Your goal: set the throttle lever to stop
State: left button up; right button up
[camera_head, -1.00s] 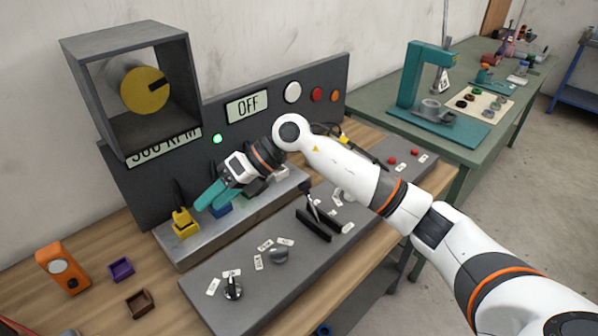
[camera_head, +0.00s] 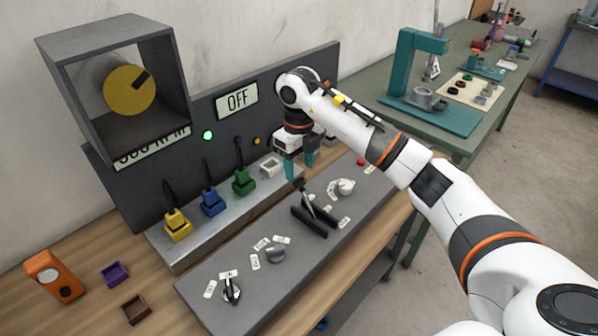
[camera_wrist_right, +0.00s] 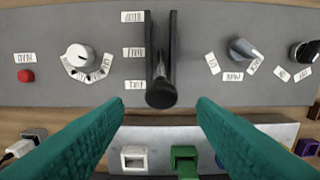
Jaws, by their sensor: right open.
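The throttle lever (camera_head: 307,201) stands on the grey control panel (camera_head: 212,300) in a slot between two black rails. Its black knob (camera_wrist_right: 160,93) is near the lower end of the rails in the right wrist view. Several white labels (camera_wrist_right: 133,53) run beside the rails there; I cannot read them surely. My right gripper (camera_head: 301,167) is open and empty, pointing down behind the lever's top in the head view. In the right wrist view its teal fingers (camera_wrist_right: 161,102) lie on both sides of the knob, apart from it. My left gripper is not in view.
A white-pointer dial (camera_head: 346,186), a grey knob (camera_head: 276,254) and a black knob (camera_head: 231,291) share the panel. Behind it, yellow (camera_head: 177,226), blue (camera_head: 212,202) and green (camera_head: 243,181) plugs stand on a metal strip. The backboard (camera_head: 125,185) shows an OFF sign (camera_head: 237,101).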

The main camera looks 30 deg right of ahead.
aim_at(299, 180)
jog(key=shift+f+p, duration=0.35)
jog(key=shift+f, duration=1.5)
grip_shut()
